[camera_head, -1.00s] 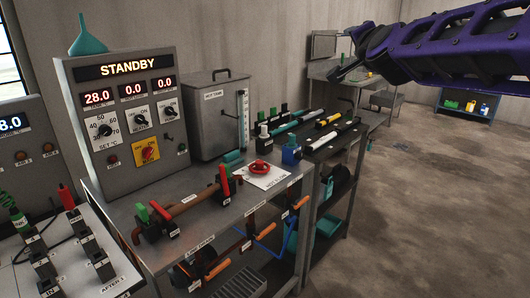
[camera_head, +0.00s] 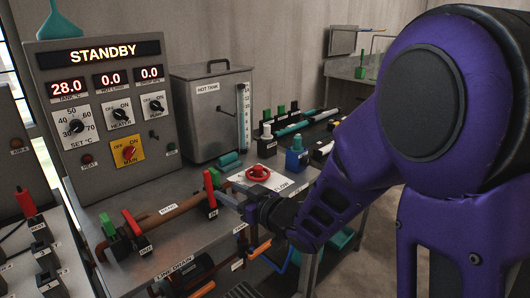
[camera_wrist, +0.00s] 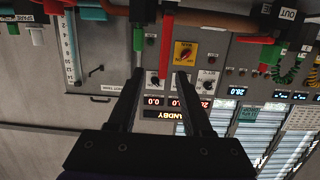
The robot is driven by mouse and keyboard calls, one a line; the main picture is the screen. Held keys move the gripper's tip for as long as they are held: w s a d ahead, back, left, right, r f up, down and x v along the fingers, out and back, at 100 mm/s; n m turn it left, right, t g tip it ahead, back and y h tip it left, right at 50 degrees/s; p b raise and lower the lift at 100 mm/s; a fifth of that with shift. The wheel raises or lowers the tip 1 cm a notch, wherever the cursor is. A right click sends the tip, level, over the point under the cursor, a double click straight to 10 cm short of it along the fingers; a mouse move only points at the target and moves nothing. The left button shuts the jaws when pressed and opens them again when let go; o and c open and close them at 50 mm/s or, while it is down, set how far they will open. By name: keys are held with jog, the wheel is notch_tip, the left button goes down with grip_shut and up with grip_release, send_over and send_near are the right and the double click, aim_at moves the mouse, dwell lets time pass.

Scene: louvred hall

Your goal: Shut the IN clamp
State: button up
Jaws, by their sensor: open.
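The IN clamp (camera_head: 212,200) stands at the right end of the brown pipe on the bench, with a dark body, a green part and an upright red lever. In the wrist view, the red lever (camera_wrist: 167,38) points toward the panel, just beyond the fingertips and roughly between them. A green part hangs beside it. My gripper (camera_head: 230,198) is open and empty, just right of the clamp in the head view. It also shows in the wrist view (camera_wrist: 160,78), its two fingers apart. Contact with the lever cannot be told.
The OUT clamp (camera_head: 137,243) is at the pipe's left end. The control panel (camera_head: 100,110) reads STANDBY; the hot tank (camera_head: 212,115) stands behind. A red handwheel (camera_head: 258,172) sits on a white sheet right of the clamp. Orange-handled valves (camera_head: 258,250) hang below the bench edge.

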aim_at(210, 183)
jog(key=x, duration=0.3)
jog(key=b+x, duration=0.1)
jog(key=x, duration=0.2)
jog(key=shift+s+a+r, duration=0.15)
jog(key=shift+a, duration=0.2)
jog(key=shift+b+x, duration=0.3)
jog(key=shift+x, duration=0.65)
jog(key=shift+c, duration=0.2)
grip_shut()
jog(key=shift+r, duration=0.1)
dwell(0.6)
